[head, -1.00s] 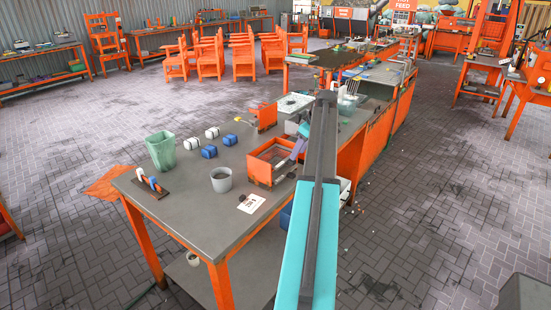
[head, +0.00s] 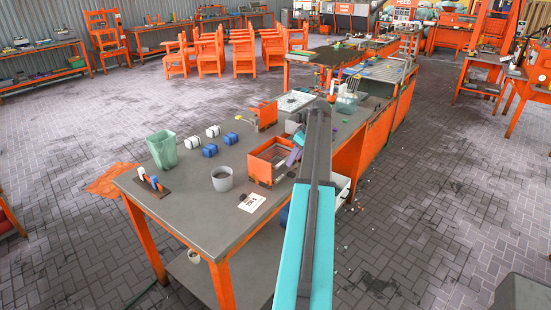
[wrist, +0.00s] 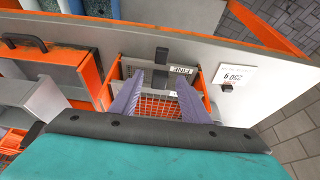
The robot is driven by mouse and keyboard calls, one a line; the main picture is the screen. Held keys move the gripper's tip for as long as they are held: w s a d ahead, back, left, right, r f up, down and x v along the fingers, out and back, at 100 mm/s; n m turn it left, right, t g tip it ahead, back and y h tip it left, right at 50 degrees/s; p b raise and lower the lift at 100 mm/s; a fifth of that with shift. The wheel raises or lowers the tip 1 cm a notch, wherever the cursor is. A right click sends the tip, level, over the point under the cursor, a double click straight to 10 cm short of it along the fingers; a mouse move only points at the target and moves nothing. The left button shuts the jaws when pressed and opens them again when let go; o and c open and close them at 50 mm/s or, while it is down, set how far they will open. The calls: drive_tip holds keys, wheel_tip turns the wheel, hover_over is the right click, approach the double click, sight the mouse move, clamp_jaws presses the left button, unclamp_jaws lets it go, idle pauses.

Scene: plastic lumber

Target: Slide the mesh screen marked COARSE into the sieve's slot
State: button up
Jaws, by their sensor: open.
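The orange box-shaped sieve (head: 262,170) stands on the grey bench, open at the top. In the wrist view its mesh (wrist: 160,104) lies below and between my fingers. A label that seems to read FINE, upside down (wrist: 186,70), sits at its far side beside a dark block (wrist: 162,54). A second label is partly hidden by my fingers. I cannot read COARSE on anything. In the head view, one finger (head: 293,157) shows at the sieve's right side.
A white price card (head: 252,202) lies in front of the sieve. A grey cup (head: 221,180), green bin (head: 162,150), several small blocks and a handled float (head: 150,183) stand to the left. An orange-framed piece with a dark handle (wrist: 24,41) is left in the wrist view.

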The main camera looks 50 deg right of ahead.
drive_tip(key=shift+c, duration=0.2)
clamp_jaws()
drive_tip(key=shift+r, duration=0.2)
wheel_tip(320, 180, up, 10)
drive_tip(key=b, duration=0.2)
drive_tip(key=shift+f+b, duration=0.15)
drive_tip(key=shift+b, duration=0.2)
idle(0.5)
drive_tip(key=shift+w, duration=0.1)
